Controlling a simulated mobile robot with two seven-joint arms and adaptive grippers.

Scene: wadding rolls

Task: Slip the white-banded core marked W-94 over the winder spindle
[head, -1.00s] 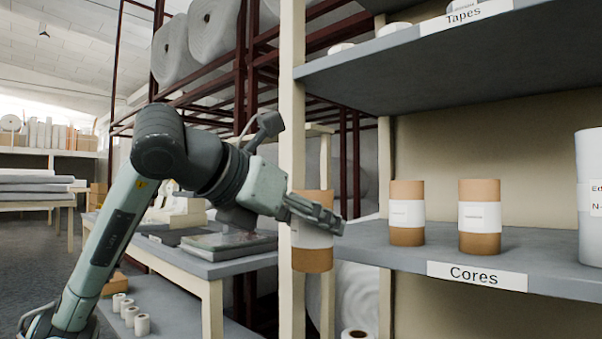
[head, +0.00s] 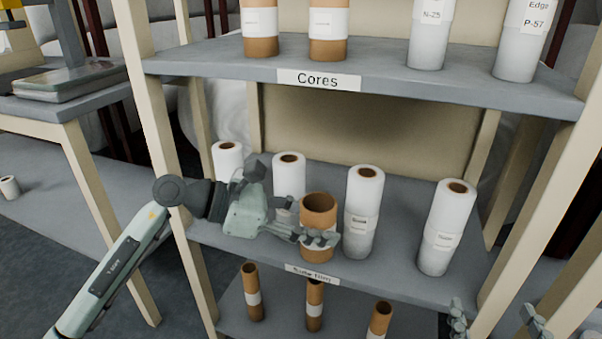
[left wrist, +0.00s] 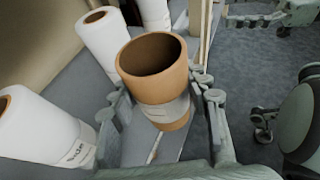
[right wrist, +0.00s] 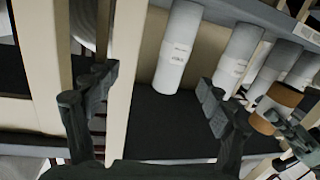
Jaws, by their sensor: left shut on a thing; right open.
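My left gripper (head: 319,239) is shut on a brown cardboard core (head: 318,212) with a white band. The core is upright with its open top facing the camera, in front of or over the shelf of white rolls. The held core (left wrist: 150,72) also shows in the left wrist view between the fingers; its label is too small to read, so I cannot tell its mark. Two similar white-banded cores, one left (head: 260,22) and one right (head: 328,25), stand on the Cores shelf. My right gripper (head: 496,322) is open and empty at the bottom right. No winder spindle can be made out.
White rolls (head: 434,235) stand on the middle shelf (head: 395,258) around the held core. Thin brown tubes (head: 314,300) stand on the lowest shelf. A cream shelf post (head: 160,120) rises left of the core. A bench (head: 70,100) stands at the left.

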